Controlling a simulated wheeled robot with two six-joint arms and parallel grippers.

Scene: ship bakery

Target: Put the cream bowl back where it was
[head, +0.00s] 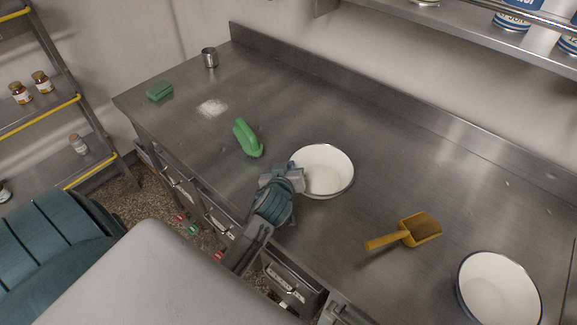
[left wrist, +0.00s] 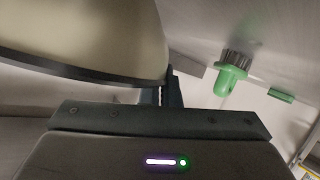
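The cream bowl (head: 335,160), pale with a dark rim, is at the middle of the steel counter near its front edge. My left gripper (head: 295,176) is at the bowl's left rim, with its fingers close together on the rim. In the left wrist view the bowl (left wrist: 90,30) fills the upper left, and its dark rim runs to the fingers (left wrist: 165,92). I cannot tell whether the bowl touches the counter. A second white bowl with a blue rim (head: 500,290) stands at the lower right. My right gripper is not in view.
A yellow scoop (head: 422,230) lies between the bowls. A green-handled brush (head: 246,138), a white powder patch (head: 212,107), a green sponge (head: 160,91) and a metal cup (head: 209,57) are to the left. The counter behind the cream bowl is clear.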

